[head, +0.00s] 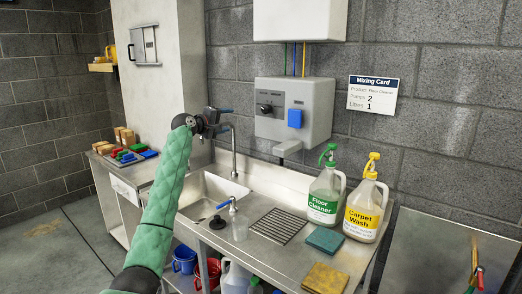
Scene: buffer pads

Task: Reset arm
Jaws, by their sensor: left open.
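My left arm, in a green padded sleeve, rises from the bottom left of the head view. My left gripper (222,119) is at its upper end, in front of the wall beside the grey dispenser box. It is open, and I see nothing between its fingers. It shows in front of the upper part of the sink tap (234,155); I cannot tell the distance between them. My right gripper is not in view.
A green-labelled Floor Cleaner jug (323,197) and a yellow-labelled Carpet Wash jug (364,212) stand at right. A teal pad (325,240) and a yellow pad (325,278) lie in front. The dispenser box (293,108) hangs on the wall.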

